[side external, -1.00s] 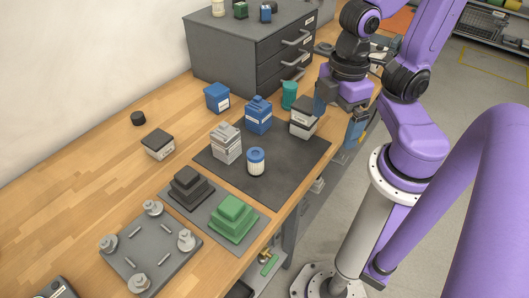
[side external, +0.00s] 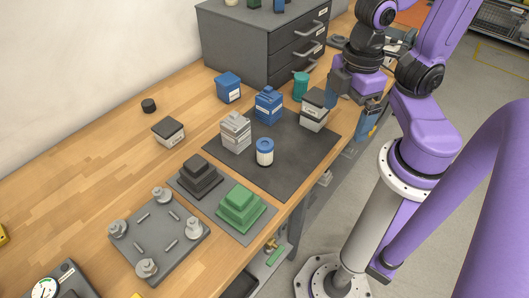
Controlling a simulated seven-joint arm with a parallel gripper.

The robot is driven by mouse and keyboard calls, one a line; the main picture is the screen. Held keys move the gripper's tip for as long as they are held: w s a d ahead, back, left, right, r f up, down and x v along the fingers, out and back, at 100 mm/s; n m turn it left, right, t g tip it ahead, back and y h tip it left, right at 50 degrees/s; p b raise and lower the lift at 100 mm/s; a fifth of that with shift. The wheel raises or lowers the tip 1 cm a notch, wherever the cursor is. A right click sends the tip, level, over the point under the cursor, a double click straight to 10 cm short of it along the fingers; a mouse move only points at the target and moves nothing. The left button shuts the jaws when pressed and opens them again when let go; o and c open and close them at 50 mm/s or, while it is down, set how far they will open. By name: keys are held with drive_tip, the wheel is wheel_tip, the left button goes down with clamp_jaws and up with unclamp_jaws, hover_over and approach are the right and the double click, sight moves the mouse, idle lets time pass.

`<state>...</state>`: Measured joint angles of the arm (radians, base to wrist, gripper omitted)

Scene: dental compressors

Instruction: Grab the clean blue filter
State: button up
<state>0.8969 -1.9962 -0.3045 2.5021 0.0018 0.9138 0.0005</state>
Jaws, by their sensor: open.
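A small upright white cylinder with a blue top (side external: 264,152), which looks like the blue filter, stands on the dark mat (side external: 292,165). Whether it is clean is too small to tell. A blue box-like unit (side external: 268,105) stands behind it on the mat, and a blue container (side external: 228,87) stands on the wood farther back. My gripper (side external: 338,84) is at the upper right, beyond the mat's right side and apart from the filter. It is open; its fingertips are small and partly hidden, and I see nothing held.
A light grey unit (side external: 236,132) stands left of the filter, and a dark-lidded box (side external: 314,110) and a teal cup (side external: 300,86) stand behind right. Green stepped block (side external: 240,208), black stepped block (side external: 199,176) and grey fixture plate (side external: 158,238) lie in front. A drawer cabinet (side external: 240,45) stands behind.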

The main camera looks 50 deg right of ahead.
drive_tip(key=c, duration=0.5)
drive_tip(key=n+t+h, duration=0.9)
drive_tip(key=n+t, duration=0.2)
drive_tip(key=n, duration=0.5)
approach(263, 143)
drive_tip(key=x, duration=0.6)
drive_tip(key=shift+w+d+f, duration=0.1)
drive_tip(key=shift+d+f, duration=0.15)
drive_tip(key=shift+d, duration=0.15)
drive_tip(key=shift+y, duration=0.3)
drive_tip(key=shift+f+x, duration=0.2)
drive_tip(key=shift+x, duration=1.1)
drive_tip(key=shift+f+x, duration=0.15)
drive_tip(key=shift+x, duration=1.2)
